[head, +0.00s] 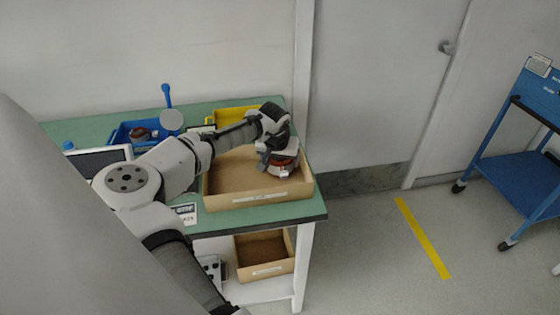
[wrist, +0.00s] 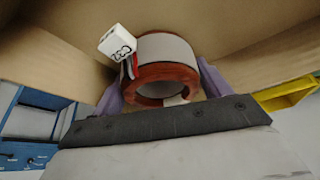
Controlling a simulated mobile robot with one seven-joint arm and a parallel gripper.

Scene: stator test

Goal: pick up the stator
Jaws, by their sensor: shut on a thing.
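The stator (wrist: 168,68) is a ring with a pale grey outer band and red-brown copper rims. A white tag marked C32 (wrist: 118,42) is attached at its left side by short wires. In the wrist view my gripper (wrist: 162,85) has its two purple fingers on either side of the ring, shut on it. In the head view my gripper (head: 278,158) is at the cardboard box (head: 258,197) on the green table.
The green table (head: 90,128) also holds a blue bin (head: 122,137) with a dark reddish part, a yellow bin (head: 228,115) and a screen (head: 98,160). Another cardboard box (head: 263,268) stands on the lower shelf. A blue cart (head: 520,180) stands at the right. The floor between is clear.

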